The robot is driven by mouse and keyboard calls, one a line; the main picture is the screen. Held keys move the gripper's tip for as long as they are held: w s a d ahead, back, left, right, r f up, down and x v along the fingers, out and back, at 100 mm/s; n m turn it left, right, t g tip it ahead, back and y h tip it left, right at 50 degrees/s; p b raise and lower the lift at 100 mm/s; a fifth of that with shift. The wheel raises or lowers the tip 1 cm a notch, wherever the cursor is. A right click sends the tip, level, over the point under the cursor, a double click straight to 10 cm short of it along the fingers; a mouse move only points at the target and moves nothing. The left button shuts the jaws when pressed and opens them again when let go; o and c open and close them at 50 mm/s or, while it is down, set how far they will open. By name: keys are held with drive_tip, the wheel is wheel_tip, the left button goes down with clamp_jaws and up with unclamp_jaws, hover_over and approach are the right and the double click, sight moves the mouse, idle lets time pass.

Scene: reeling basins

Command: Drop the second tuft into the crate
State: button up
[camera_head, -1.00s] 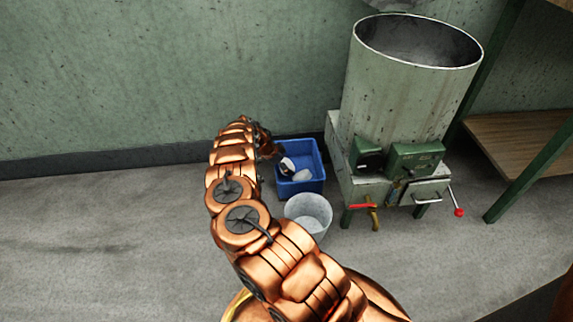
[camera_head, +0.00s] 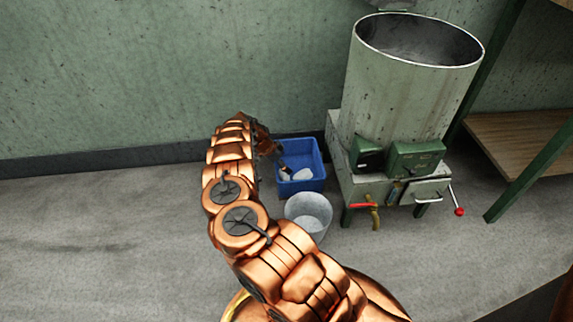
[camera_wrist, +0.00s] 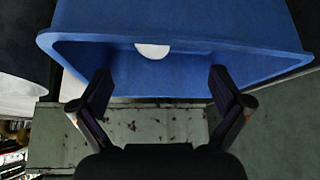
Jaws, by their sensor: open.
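The blue crate (camera_head: 312,155) stands on the floor by the wall, left of the machine. A white tuft (camera_head: 301,174) lies inside it; a white tuft also shows in the crate in the wrist view (camera_wrist: 152,50). I cannot tell whether a second one lies there too. My gripper (camera_wrist: 161,88) is open, its two fingers apart with nothing between them, at the near edge of the crate in the wrist view. In the head view its dark tip (camera_head: 284,166) shows over the crate's left side, and my arm hides part of it.
A grey metal bucket (camera_head: 309,212) stands in front of the crate. The pale green cylindrical machine (camera_head: 405,95) with valves and a red-knobbed lever stands close on the right. A wooden shelf (camera_head: 520,140) is farther right. The floor on the left is clear.

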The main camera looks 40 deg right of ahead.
drive_tip(key=v, duration=1)
drive_tip(key=shift+r, duration=0.15)
drive_tip(key=shift+w+a, duration=0.1)
drive_tip(key=shift+a, duration=0.05)
